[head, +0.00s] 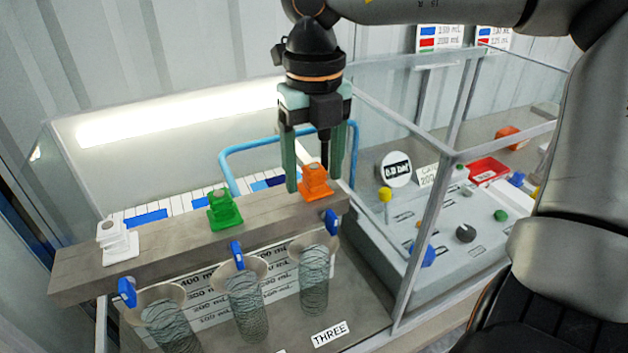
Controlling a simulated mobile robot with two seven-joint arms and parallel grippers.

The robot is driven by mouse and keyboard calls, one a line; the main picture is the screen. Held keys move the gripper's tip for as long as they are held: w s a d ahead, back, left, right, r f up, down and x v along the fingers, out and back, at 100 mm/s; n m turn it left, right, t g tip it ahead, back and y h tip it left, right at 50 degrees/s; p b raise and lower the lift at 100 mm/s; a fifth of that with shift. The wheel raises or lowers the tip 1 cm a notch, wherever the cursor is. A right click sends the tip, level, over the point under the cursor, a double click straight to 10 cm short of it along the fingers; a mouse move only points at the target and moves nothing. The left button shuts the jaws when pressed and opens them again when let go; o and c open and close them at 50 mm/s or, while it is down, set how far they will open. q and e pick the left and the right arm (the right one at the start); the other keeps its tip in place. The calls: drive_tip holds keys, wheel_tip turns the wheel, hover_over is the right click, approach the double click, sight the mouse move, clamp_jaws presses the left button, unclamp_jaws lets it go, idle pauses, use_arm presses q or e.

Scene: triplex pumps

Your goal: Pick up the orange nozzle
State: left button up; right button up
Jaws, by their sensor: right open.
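The orange nozzle (316,182) stands on the grey beam at the right end of a row of three nozzles. My right gripper (314,190) points down over it, fingers apart. One finger shows at the nozzle's left side and the other at its upper right. I cannot tell whether either finger touches it. My left gripper does not show.
A green nozzle (224,210) and a white nozzle (117,242) stand along the beam (170,231). Below are blue valves and clear cylinders (314,285). A framed clear case surrounds them. A control panel (465,240) with knobs is at right.

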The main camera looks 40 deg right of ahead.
clamp_jaws()
idle(0.4)
drive_tip(key=shift+r, duration=0.1)
